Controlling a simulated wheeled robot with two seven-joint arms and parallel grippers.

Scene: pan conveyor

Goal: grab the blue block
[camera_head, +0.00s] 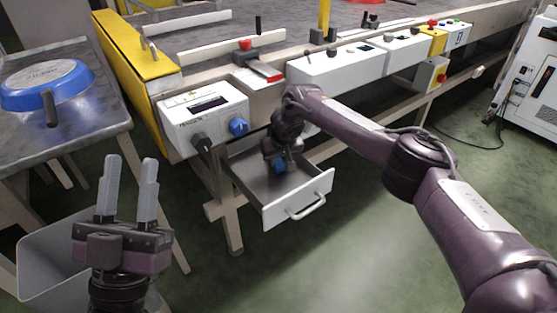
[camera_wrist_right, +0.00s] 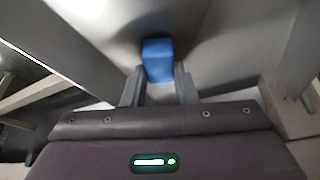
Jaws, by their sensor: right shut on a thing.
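The blue block (camera_head: 279,167) is in the open drawer (camera_head: 319,192) under the white control box. My right gripper (camera_head: 279,161) reaches down into the drawer and is shut on the block. In the right wrist view the block (camera_wrist_right: 158,60) stands between the two fingertips of the gripper (camera_wrist_right: 158,82), with the drawer's grey inside around it. My left gripper (camera_head: 132,165) is empty at the lower left, with its two fingers pointing up and apart.
A white control box (camera_head: 203,117) with a blue knob is above the drawer. A blue pan (camera_head: 46,86) lies on the metal table (camera_head: 98,118) at left. A grey bin (camera_head: 48,262) stands on the floor behind my left gripper. The floor right of the drawer is clear.

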